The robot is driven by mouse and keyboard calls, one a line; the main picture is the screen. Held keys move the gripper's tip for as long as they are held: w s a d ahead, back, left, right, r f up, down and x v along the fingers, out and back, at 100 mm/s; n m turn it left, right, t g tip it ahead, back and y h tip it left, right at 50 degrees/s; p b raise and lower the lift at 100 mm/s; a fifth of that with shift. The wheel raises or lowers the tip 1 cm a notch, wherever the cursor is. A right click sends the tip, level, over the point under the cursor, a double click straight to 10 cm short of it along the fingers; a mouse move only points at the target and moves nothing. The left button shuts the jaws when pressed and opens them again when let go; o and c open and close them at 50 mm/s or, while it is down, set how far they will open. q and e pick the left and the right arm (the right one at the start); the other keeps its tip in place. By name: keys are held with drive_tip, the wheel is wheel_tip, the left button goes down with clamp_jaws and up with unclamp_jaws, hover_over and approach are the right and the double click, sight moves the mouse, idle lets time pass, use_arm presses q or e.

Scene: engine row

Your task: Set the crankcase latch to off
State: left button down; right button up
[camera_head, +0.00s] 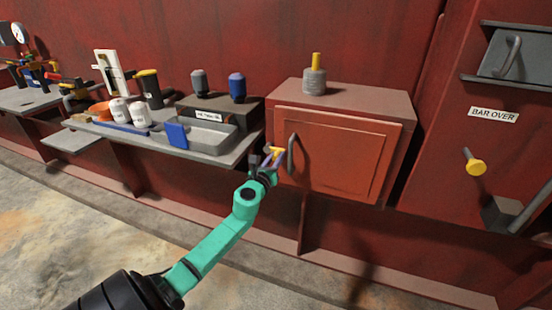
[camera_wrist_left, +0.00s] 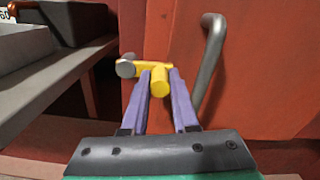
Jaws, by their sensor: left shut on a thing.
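The yellow latch (camera_wrist_left: 160,86), with a round grey end, sits at the left edge of the orange-red cabinet door (camera_head: 325,150). In the wrist view its yellow part lies between the purple fingers of my left gripper (camera_wrist_left: 158,80). The gripper is shut on it. In the head view the left gripper (camera_head: 272,160) is at the door's left side, and a bit of yellow shows at its fingertips, largely hidden. My right gripper is not in view.
The grey door handle (camera_head: 291,154) stands close right of my left gripper; it also shows in the wrist view (camera_wrist_left: 208,62). A grey shelf (camera_head: 195,156) with a tray (camera_head: 212,135) is at left. A yellow-knobbed lever (camera_head: 476,167) is at right.

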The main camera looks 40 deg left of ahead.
use_arm(q)
drive_tip(key=r+n, duration=0.1)
drive_tip(key=n, duration=0.1)
drive_tip(key=r+n+p, duration=0.1)
drive_tip(key=n, duration=0.1)
drive_tip(key=shift+a, duration=0.15)
drive_tip(key=n, duration=0.1)
drive_tip(key=r+n+p, duration=0.1)
drive_tip(key=n, duration=0.1)
drive_tip(key=a+n, duration=0.1)
drive_tip(key=n, duration=0.1)
drive_tip(key=shift+s+r, duration=0.2)
drive_tip(key=shift+s, duration=0.05)
drive_tip(key=shift+s+a+r+n+p, duration=0.2)
drive_tip(key=shift+a+n+p, duration=0.35)
drive_tip(key=shift+n, duration=0.9)
drive_tip(key=shift+s+a+r+n+p, duration=0.15)
drive_tip(key=shift+a+n+p, duration=0.3)
drive_tip(key=shift+n, duration=1.05)
drive_tip(key=shift+s+a+r+n+p, duration=0.2)
drive_tip(key=shift+a+n+p, duration=0.35)
drive_tip(key=shift+n, duration=0.9)
drive_tip(key=c, duration=0.7)
unclamp_jaws()
